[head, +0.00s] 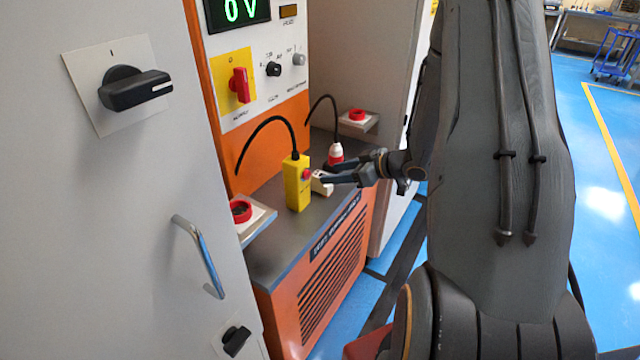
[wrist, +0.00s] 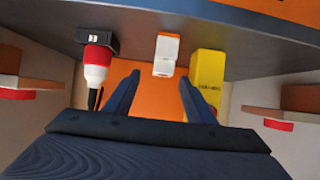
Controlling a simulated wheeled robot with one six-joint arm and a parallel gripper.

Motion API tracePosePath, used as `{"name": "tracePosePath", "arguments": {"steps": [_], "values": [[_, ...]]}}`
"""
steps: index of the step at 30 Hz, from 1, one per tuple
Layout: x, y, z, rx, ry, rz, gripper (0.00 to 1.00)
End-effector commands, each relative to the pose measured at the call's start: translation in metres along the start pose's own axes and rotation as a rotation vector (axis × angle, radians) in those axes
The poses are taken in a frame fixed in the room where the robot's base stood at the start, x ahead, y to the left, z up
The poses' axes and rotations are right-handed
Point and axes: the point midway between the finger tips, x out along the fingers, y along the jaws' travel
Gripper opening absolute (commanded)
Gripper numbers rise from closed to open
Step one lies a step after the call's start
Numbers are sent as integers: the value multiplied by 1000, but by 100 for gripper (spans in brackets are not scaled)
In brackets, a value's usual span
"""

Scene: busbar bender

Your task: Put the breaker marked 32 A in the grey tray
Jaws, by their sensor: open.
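A small white block (head: 322,183), which looks like a breaker, stands on the dark bench top of the orange cabinet. It also shows in the wrist view (wrist: 165,56), with an orange patch on one end; no rating is readable. My gripper (head: 336,174) is open. In the wrist view my gripper (wrist: 160,80) has its two fingertips either side of the line to the white block, with the block just beyond them. Contact is not visible. I cannot pick out a grey tray in either view.
A yellow box with a red button (head: 298,184) stands close beside the white block. A red-and-white plug (head: 335,155) on a black cable is on its other side. Side shelves (head: 254,222) with red round parts flank the bench. A grey cabinet (head: 130,220) stands at left.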

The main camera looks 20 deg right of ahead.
Motion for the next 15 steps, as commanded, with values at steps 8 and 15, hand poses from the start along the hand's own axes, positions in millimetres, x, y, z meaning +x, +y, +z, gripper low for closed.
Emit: {"name": "tracePosePath", "arguments": {"steps": [8,15], "values": [[29,-5,1,0,-3,-2,50],[58,-6,2,0,-2,0,50]]}}
